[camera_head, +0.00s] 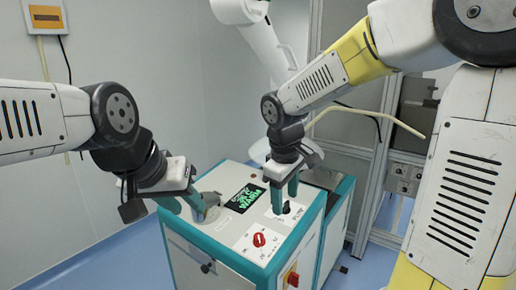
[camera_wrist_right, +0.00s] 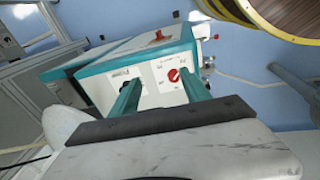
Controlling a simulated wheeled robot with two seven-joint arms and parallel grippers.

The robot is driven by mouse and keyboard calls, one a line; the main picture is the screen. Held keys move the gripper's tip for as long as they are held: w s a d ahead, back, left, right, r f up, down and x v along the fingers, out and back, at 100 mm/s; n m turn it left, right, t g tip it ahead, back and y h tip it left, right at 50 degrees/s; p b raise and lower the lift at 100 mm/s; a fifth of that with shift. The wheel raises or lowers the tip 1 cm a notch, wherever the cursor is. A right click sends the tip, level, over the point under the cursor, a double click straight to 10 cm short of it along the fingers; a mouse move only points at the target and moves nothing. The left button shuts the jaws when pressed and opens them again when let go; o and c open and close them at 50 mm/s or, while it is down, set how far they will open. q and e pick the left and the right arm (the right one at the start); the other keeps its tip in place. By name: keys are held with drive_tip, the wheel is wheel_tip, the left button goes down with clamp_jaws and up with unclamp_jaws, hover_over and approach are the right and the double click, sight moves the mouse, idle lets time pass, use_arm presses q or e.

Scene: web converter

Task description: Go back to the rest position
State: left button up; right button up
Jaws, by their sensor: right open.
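The converter cabinet (camera_head: 222,225) has a white and teal top panel with a dark display (camera_head: 246,197), a red knob (camera_head: 259,239) and a black knob (camera_head: 286,208). My right gripper (camera_head: 284,202) is open over the panel, its teal fingers beside the black knob; I cannot tell whether they touch it. In the right wrist view, the red knob (camera_wrist_right: 173,75) shows between the open fingers (camera_wrist_right: 162,95), on the panel beyond them.
A red and yellow switch (camera_head: 292,278) is on the cabinet's front. A metal-framed enclosure (camera_head: 375,150) stands behind at right, with a control box (camera_head: 403,177). A white wall (camera_head: 130,70) is at left. Blue floor (camera_head: 105,262) is clear at lower left.

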drive_tip(key=s+d+r+m+t+y, duration=0.1)
drive_tip(key=s+d+r+m+t, duration=0.1)
drive_tip(key=s+m, duration=0.3)
drive_tip(key=s+d+r+m+t+y, duration=0.2)
drive_tip(key=s+d+r+m, duration=0.2)
drive_tip(key=s, duration=0.4)
drive_tip(key=shift+d+r+m, duration=0.4)
drive_tip(key=shift+d, duration=0.35)
